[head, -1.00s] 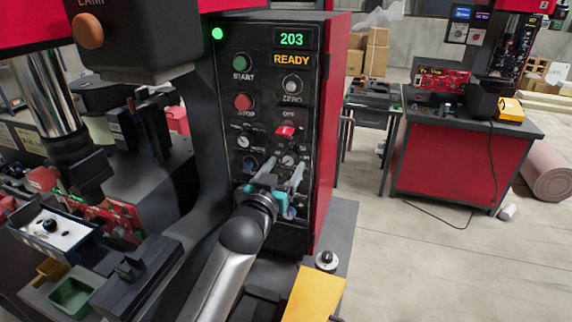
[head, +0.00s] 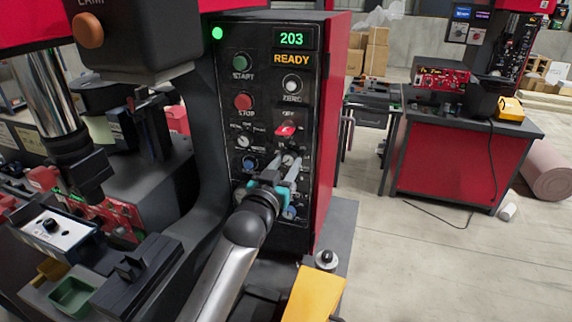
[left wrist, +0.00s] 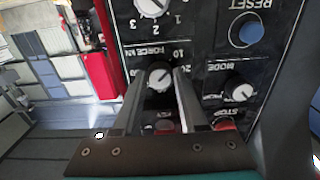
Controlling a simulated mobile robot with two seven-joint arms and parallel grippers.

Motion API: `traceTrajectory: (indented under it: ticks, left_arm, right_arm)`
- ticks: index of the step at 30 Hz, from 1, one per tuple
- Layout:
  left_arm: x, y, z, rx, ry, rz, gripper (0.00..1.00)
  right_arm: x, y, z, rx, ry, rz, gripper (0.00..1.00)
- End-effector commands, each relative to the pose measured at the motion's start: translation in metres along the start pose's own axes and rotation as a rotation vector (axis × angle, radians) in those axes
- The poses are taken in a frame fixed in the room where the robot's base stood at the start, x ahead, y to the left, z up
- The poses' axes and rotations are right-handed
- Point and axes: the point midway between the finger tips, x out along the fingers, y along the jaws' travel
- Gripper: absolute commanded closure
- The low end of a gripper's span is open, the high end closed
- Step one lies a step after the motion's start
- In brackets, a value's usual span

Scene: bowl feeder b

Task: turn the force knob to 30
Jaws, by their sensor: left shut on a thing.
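The force knob (left wrist: 159,76) is a round grey-white knob under a FORCE kN label, with 10 and 20 marks beside it; the wrist view shows the panel upside down. My left gripper (left wrist: 160,88) is shut on this knob, one finger on each side. In the head view, my left gripper (head: 282,167) reaches up to the lower part of the black control panel (head: 262,125), and its fingers partly cover the knob (head: 290,159). The knob's exact setting is too small to read for sure. My right gripper is not in view.
Close to the knob are a red switch cover (head: 285,128), a MODE knob (left wrist: 238,91), a blue RESET button (left wrist: 250,33) and a red stop button (left wrist: 223,124). The display (head: 291,39) reads 203. A yellow box-like thing (head: 313,295) stands below.

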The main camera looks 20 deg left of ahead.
Motion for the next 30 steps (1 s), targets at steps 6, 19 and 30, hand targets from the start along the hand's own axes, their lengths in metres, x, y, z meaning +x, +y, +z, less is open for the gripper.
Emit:
traceTrajectory:
  ticks: [6, 19, 30]
  left_arm:
    - [0.000, 0.000, 0.000, 0.000, 0.000, 0.000, 1.00]
    - [0.000, 0.000, -0.001, 0.069, 0.000, 0.001, 1.00]
    - [0.000, -0.001, -0.002, 0.358, -0.002, 0.001, 1.00]
  right_arm:
    - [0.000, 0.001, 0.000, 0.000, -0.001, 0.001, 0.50]
    - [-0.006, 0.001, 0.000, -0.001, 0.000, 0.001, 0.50]
    - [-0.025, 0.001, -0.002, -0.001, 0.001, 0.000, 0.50]
